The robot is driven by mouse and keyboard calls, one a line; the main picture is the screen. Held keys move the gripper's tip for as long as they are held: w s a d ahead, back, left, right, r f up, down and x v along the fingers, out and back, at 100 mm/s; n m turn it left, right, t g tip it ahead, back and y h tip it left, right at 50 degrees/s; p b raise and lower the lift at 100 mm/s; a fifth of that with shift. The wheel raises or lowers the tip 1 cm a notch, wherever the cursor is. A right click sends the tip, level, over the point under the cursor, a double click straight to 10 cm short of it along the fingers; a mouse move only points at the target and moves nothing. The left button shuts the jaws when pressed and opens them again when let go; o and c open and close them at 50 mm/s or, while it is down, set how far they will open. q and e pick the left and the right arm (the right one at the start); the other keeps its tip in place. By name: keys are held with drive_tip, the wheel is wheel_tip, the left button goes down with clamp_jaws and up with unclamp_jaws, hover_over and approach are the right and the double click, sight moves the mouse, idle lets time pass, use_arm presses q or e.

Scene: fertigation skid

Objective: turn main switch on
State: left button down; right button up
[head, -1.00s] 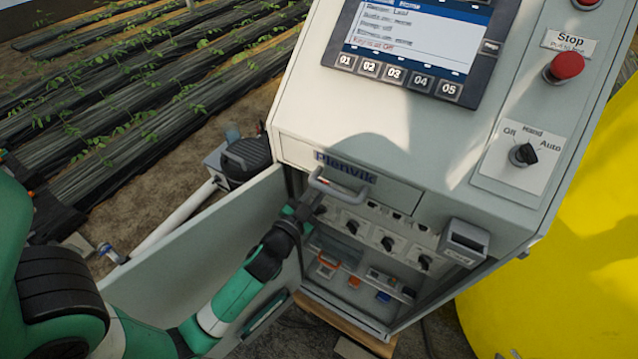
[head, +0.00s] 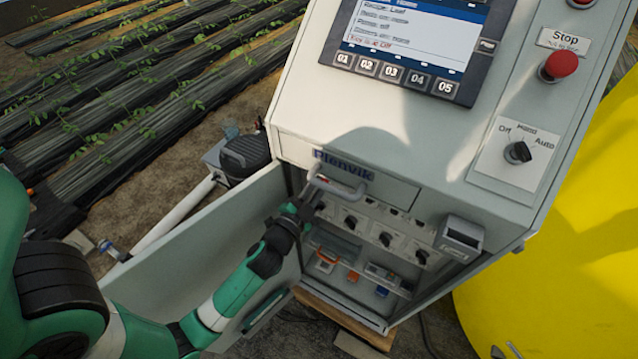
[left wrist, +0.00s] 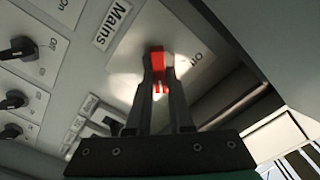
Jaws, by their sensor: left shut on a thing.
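The main switch (left wrist: 157,62) has a red handle on a pale plate and shows in the left wrist view beside a "Mains" label (left wrist: 113,22). The word "On" (left wrist: 196,59) is printed right of the handle. My left gripper (left wrist: 161,82) is shut on the red handle, with its fingers on both sides of it. In the head view my left gripper (head: 308,200) reaches into the open cabinet (head: 372,318) below a drawer-like front handle and hides the switch. I cannot tell the switch's position. My right gripper is not in view.
The cabinet door (head: 205,245) stands open on the left, behind my left arm. A curved metal handle (head: 337,188) is just above the gripper. Several black rotary knobs (head: 386,239) sit right of it. The card holder (head: 462,236) juts out further right.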

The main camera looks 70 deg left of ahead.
use_arm(q)
drive_tip(key=c, duration=0.8)
unclamp_jaws()
drive_tip(key=b+v, duration=0.3)
drive_tip(key=v, duration=0.8)
drive_tip(key=shift+s+d, duration=0.25)
